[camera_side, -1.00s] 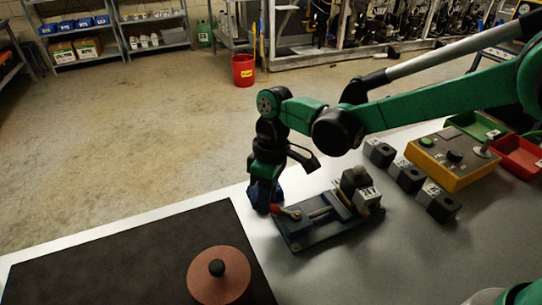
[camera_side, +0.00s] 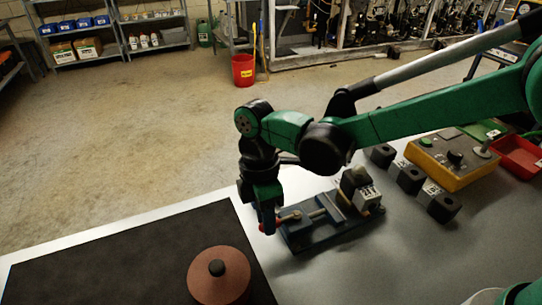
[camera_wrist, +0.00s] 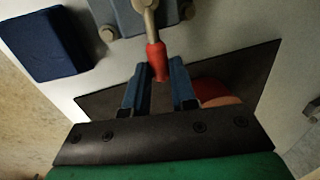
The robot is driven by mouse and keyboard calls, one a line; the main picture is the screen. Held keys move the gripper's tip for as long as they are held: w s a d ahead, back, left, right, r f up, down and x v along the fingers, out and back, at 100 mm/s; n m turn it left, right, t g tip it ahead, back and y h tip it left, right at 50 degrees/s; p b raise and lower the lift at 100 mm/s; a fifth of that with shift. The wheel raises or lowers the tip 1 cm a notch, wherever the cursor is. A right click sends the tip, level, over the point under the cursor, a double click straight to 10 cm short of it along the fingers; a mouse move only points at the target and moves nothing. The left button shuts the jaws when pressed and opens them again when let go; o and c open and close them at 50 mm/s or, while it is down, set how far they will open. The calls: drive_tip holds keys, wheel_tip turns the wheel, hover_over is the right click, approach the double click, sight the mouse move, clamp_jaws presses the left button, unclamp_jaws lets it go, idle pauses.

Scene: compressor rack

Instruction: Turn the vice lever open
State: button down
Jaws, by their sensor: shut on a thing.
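The vice (camera_side: 325,232) is a dark blue-grey fixture on the metal table, with a block labelled 24V (camera_side: 369,194) at its right end. Its lever has a metal arm and a red grip. In the wrist view the red grip (camera_wrist: 157,62) sits between the two blue fingers of my gripper (camera_wrist: 158,88). In the side view my gripper (camera_side: 267,224) points down at the vice's left end, shut on the lever. The fingers partly hide the red grip there.
A dark mat (camera_side: 120,262) with a reddish disc with a black knob (camera_side: 232,277) lies at front left. Black blocks (camera_side: 409,177) and a yellow control box (camera_side: 455,165) stand to the right. A dark blue block (camera_wrist: 45,45) shows in the wrist view, close by.

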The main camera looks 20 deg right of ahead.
drive_tip(key=shift+s+n, duration=0.15)
drive_tip(key=shift+n, duration=0.15)
drive_tip(key=c, duration=0.7)
unclamp_jaws()
drive_tip(key=r, duration=0.2)
drive_tip(key=w+r, duration=0.1)
drive_tip(key=r, duration=0.2)
drive_tip(key=shift+r, duration=0.3)
